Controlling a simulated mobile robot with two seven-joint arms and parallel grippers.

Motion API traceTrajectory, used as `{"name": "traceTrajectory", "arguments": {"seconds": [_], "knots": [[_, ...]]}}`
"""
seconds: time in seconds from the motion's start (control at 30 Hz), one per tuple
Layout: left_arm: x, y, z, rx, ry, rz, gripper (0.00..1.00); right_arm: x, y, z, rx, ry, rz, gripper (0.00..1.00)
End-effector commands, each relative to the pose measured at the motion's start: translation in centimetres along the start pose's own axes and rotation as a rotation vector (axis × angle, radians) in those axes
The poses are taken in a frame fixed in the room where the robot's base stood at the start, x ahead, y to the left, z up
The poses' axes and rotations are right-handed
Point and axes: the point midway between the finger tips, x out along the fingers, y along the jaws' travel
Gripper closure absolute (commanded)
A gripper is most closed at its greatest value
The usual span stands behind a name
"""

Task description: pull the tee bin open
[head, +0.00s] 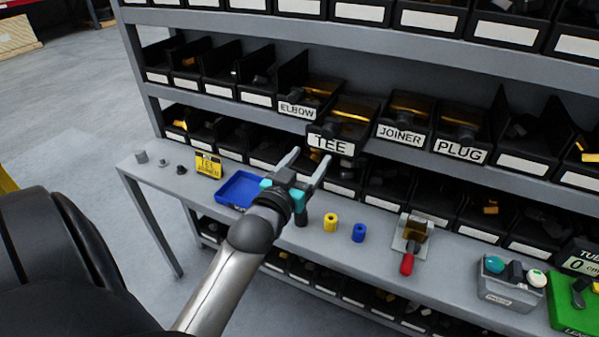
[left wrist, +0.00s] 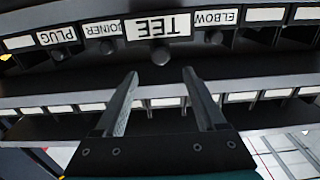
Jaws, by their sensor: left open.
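The tee bin (head: 330,145) is a black bin with a white TEE label on the middle shelf, between the elbow bin (head: 297,110) and the joiner bin (head: 400,134). Its front sits further out than its neighbours' fronts. In the left wrist view its label (left wrist: 158,26) is upside down, with a dark round knob (left wrist: 161,56) at its edge. My left gripper (head: 308,156) is open and empty, just below and in front of the tee bin's front. In the left wrist view its two fingers (left wrist: 160,73) point at the knob, apart from it. My right gripper is out of view.
The plug bin (head: 460,150) is further right. Below lies a grey bench with a blue tray (head: 239,188), a yellow cylinder (head: 330,222), a blue cylinder (head: 358,232) and a red-handled fixture (head: 407,262). More black bins fill the shelves above and below.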

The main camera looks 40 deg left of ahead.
Motion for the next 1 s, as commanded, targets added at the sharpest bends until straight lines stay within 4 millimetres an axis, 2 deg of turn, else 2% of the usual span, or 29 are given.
{"name": "traceTrajectory", "arguments": {"seconds": [0.1,0.33,1.0], "knots": [[-1.8,0.0,0.1,0.0,-0.001,-0.001,0.28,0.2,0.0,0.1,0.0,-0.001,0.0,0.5],[-3.6,0.0,0.1,-0.001,-0.001,-0.001,0.28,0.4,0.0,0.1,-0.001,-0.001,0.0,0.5],[-3.9,0.0,0.1,-0.001,-0.002,0.0,0.28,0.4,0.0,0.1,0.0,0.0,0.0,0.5]]}}
